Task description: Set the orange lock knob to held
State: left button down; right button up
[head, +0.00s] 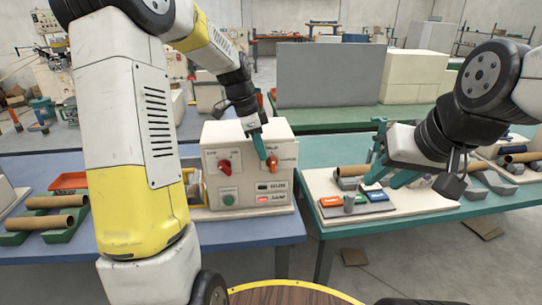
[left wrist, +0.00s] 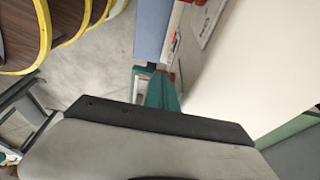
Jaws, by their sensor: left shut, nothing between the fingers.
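The cream control box (head: 246,150) stands on the blue table. The orange lock knob (head: 273,163) is on the upper right of its front panel, partly hidden by my left gripper. My left gripper (head: 262,153) is shut, with its teal fingertips at the knob; I cannot tell whether they touch it. The knob's setting is unreadable. In the left wrist view the teal fingers (left wrist: 161,92) point along the panel, with a small orange-red part beside their tips. My right gripper (head: 388,160) is open and empty above the right table.
The panel also carries a red knob (head: 224,167), a green button (head: 228,196) and a red-lit display (head: 271,199). Cardboard tubes (head: 55,202) lie in green holders at left. A cream board (head: 345,213) with coloured blocks lies on the right table.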

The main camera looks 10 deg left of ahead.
pick_arm(q)
jog(key=shift+v, duration=1.9)
jog(key=shift+s+a, duration=0.1)
jog(key=shift+a, duration=0.1)
jog(key=s+r+n+t, duration=0.2)
jog(key=s+n, duration=0.5)
jog(key=s, duration=0.4)
jog(key=s+r+n+t, duration=0.3)
jog(key=s+n, duration=0.4)
jog(key=s, duration=0.5)
jog(key=shift+s+r+y, duration=0.3)
jog(key=shift+r+y, duration=0.1)
jog(key=shift+r, duration=0.35)
